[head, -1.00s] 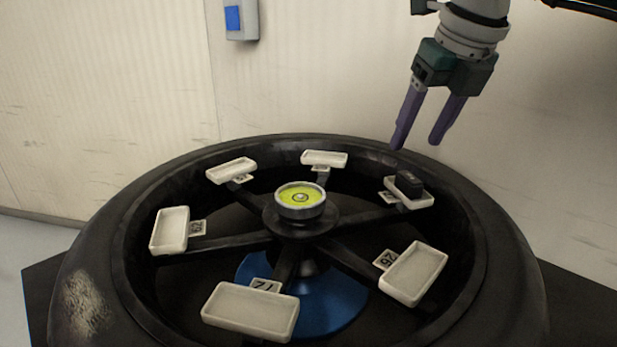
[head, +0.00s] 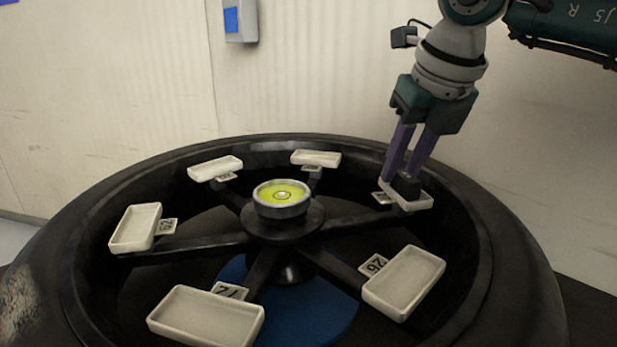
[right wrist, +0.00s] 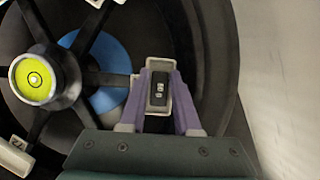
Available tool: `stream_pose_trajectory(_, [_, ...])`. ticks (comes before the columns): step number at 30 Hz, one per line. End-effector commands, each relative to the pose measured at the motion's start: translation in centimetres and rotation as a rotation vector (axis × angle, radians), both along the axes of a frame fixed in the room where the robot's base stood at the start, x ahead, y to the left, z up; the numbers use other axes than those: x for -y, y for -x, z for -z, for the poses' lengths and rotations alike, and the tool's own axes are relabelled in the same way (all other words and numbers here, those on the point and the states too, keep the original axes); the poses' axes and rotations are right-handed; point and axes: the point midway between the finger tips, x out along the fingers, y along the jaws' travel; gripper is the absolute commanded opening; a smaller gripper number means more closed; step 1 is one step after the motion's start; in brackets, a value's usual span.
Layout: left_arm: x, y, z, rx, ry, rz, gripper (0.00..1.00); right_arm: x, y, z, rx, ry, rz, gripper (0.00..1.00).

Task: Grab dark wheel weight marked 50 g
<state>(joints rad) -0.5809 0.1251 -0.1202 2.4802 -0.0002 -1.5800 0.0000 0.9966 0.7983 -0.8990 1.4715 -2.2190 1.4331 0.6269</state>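The dark wheel weight (head: 406,186) lies in a white tray (head: 424,202) at the right rear of the black wheel. The right wrist view shows its light "50 g" marking; the weight (right wrist: 159,88) lies lengthwise in the tray (right wrist: 161,64). My right gripper (head: 402,176) points down at this tray, its purple fingers apart. In the right wrist view, the fingers of the gripper (right wrist: 160,76) stand either side of the weight, with a gap to it on both sides. The fingertips partly hide the tray in the head view. My left gripper is not in view.
Several other white trays, all empty, sit around the wheel, such as the front one (head: 206,318) and the right one (head: 404,282). A round yellow-green bubble level (head: 283,196) stands on the hub. The wheel's raised rim (head: 507,250) surrounds the trays. A pale wall stands behind.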

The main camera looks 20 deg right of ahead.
Motion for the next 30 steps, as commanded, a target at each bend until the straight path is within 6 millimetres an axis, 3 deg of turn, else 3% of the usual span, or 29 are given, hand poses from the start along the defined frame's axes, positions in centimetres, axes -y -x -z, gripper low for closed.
stream_pose_trajectory(1, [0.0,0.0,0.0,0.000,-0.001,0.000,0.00,0.0,0.0,0.0,0.000,0.000,0.000,0.24])
stream_pose_trajectory(8, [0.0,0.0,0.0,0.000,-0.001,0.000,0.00,0.0,0.0,0.0,0.000,0.000,0.000,0.00])
stream_pose_trajectory(23, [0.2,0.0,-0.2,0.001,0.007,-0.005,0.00,0.1,0.0,-0.3,0.001,0.000,0.000,0.00])
stream_pose_trajectory(30, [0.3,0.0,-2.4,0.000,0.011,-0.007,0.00,1.2,-0.1,-3.2,0.004,0.000,0.003,0.00])
